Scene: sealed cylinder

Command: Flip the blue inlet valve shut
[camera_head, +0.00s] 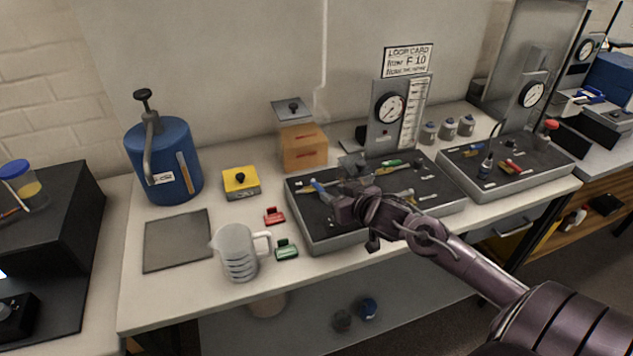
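A small blue lever (319,187), which looks like the blue inlet valve handle, stands at the left part of the dark-topped panel (318,238) in the middle of the bench. It leans up and to the left. My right gripper (338,206) reaches in from the right over this panel, just below and right of the blue lever. Whether it touches the lever is too small to tell. The fingers are dark and blurred together, so their opening is unclear. The gripper and forearm hide part of the panel. My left gripper is out of view.
Green and yellow handles (388,167) and a gauge stand (389,108) are behind my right gripper. A second panel (507,188) is at right. A blue tank (163,160) stands at the back left.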

